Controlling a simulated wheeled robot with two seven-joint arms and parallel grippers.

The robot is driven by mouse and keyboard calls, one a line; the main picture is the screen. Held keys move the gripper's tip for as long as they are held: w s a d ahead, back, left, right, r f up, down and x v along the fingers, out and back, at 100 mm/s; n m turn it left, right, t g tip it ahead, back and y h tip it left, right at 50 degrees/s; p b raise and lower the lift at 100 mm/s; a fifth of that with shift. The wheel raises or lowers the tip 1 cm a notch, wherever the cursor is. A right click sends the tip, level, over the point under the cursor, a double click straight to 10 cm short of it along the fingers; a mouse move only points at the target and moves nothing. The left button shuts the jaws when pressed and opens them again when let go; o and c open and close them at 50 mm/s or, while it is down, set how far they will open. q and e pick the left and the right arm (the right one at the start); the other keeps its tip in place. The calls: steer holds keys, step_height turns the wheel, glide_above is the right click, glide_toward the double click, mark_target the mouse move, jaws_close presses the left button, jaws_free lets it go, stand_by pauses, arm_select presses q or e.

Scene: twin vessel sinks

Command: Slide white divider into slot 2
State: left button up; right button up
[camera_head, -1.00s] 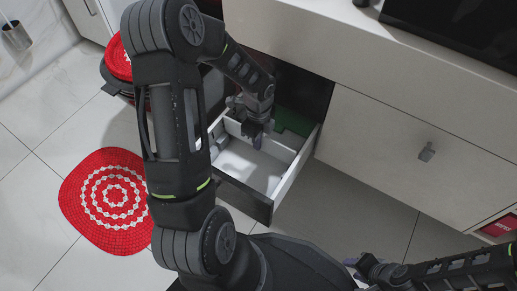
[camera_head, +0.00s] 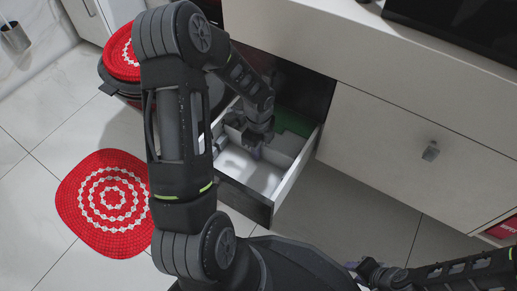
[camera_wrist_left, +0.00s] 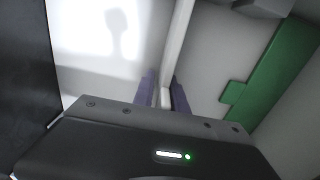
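The open drawer (camera_head: 288,186) has a dark front and a white interior. My left gripper (camera_head: 252,152) reaches down into it. In the left wrist view, my left gripper's purple fingers (camera_wrist_left: 164,92) stand close on both sides of the thin white divider (camera_wrist_left: 179,35) and look shut on it. The divider runs away from the fingers across the drawer; its lower edge is hidden. A green divider (camera_wrist_left: 268,72) with a tab lies to its right, also at the drawer's back right in the head view (camera_head: 293,122). Slot numbers cannot be read. My right gripper (camera_head: 356,268) is low at the right, its fingers unclear.
The drawer's side walls and the cabinet front (camera_head: 400,140) close in around my left arm. A grey block (camera_wrist_left: 264,6) shows at the top of the left wrist view. A red and white round mat (camera_head: 112,200) lies on the tiled floor at left.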

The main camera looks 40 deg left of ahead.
arm_select(q)
steer(key=shift+o, duration=1)
steer(key=shift+r, duration=0.1)
step_height(320, 180, up, 11)
steer(key=p, duration=0.5)
steer(key=shift+p, duration=0.4)
steer(key=shift+r, duration=0.55)
